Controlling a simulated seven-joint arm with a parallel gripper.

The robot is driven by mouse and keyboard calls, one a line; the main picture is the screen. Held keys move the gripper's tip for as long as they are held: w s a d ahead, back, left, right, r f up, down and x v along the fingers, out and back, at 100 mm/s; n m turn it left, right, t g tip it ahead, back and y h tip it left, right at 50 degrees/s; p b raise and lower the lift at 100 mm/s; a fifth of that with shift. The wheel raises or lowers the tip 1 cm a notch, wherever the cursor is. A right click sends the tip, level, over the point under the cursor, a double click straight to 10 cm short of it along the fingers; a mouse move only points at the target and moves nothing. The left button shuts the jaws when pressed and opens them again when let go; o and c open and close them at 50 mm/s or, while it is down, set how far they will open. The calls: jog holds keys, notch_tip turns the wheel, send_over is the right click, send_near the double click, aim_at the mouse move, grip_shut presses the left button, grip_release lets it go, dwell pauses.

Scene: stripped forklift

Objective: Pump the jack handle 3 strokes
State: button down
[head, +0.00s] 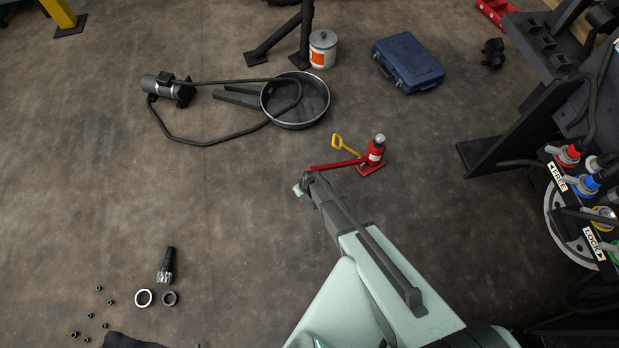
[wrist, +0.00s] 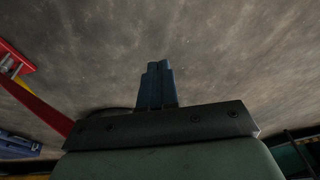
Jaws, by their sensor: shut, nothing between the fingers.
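The red bottle jack (head: 375,154) stands upright on the floor near the middle of the head view. Its red handle (head: 333,165) reaches left from the jack to the end of my arm. My gripper (head: 304,188) is at the handle's free end; in the head view I cannot tell whether they touch. In the wrist view my gripper (wrist: 157,80) has its two dark fingers together with nothing between them. The handle (wrist: 38,107) runs along the left of that view, beside the fingers, and passes behind the gripper body.
A yellow hook-like piece (head: 343,145) is beside the jack. A round pan (head: 296,100) with a hose, a white can (head: 322,48) and a blue case (head: 408,62) lie beyond. A forklift part with coloured knobs (head: 573,153) stands at right.

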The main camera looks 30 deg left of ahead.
jog(key=s+d+r+m+g+h, duration=0.15)
jog(key=s+d+r+m, duration=0.35)
jog(key=d, duration=1.1)
jog(key=s+d+r+m+g+h, duration=0.1)
jog(key=s+d+r+m+g, duration=0.2)
jog(key=d+r, duration=0.85)
jog(key=s+d+r+m+g+h, duration=0.25)
jog(key=s+d, duration=0.35)
jog(key=d, duration=1.4)
jog(key=w+a+f+n+t+y, duration=0.2)
jog(key=w+a+t, duration=0.1)
jog(key=w+a, duration=1)
jog(key=w+a+r+n+t+y, duration=0.1)
jog(key=w+a+n, duration=0.2)
jog(key=a, duration=0.6)
jog(key=w+a+n+t+y, duration=0.1)
jog(key=w+a+n, duration=0.1)
jog(key=w+a, duration=0.6)
jog(key=w+a+r+n+t+y, duration=0.1)
jog(key=w+a, duration=0.4)
jog(key=a, duration=0.6)
jog(key=n+y, duration=0.1)
jog(key=n, duration=0.1)
jog(key=shift+w+a+r+n, duration=0.15)
jog(key=shift+w+r+n, duration=0.1)
jog(key=shift+r+n, duration=0.1)
jog(key=shift+f, duration=0.1)
